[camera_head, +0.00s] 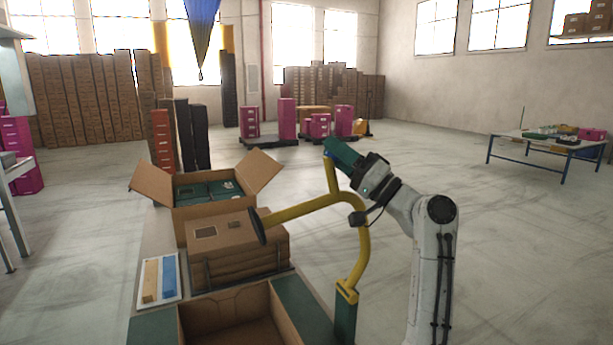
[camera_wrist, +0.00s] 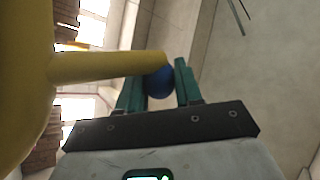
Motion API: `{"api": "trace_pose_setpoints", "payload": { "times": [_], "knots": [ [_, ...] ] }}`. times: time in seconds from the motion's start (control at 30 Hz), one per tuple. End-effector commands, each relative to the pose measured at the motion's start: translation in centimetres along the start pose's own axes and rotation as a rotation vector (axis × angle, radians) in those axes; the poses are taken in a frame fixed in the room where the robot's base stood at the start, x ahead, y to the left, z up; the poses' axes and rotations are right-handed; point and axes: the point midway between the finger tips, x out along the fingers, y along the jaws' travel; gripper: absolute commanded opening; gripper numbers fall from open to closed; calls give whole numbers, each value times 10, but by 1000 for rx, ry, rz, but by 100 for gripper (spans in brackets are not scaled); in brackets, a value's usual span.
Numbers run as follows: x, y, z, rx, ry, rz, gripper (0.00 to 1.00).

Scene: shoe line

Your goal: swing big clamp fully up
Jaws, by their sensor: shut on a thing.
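The big clamp (camera_head: 303,207) is a yellow bent bar rising from a green and yellow post (camera_head: 346,300) at the right of the bench. Its long arm reaches left over the stacked flat cartons (camera_head: 235,250) and ends in a dark pad (camera_head: 257,226). A short yellow handle (camera_head: 331,176) stands up from the arm, with a blue knob at its top. My gripper (camera_head: 333,150) comes from the right, its green fingers shut on the knob. In the wrist view the blue knob (camera_wrist: 159,82) sits between the fingers, at the end of the yellow handle (camera_wrist: 105,66).
An open carton (camera_head: 190,209) with green boxes stands behind the stack, and an empty open carton (camera_head: 235,318) is in front. A tray (camera_head: 160,278) with yellow and blue strips lies left. The floor right of my arm is clear up to a table (camera_head: 520,141).

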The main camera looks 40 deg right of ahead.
Motion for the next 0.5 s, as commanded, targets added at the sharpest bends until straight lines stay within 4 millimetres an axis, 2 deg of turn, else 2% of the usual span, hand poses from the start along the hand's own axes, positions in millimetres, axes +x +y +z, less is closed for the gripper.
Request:
{"api": "trace_pose_setpoints", "payload": {
  "times": [0.2, 0.5],
  "knots": [
    [-13, 10, -20, 50, 48, -6, 0],
    [-17, 13, -29, 67, 67, -7, 0]
  ]
}}
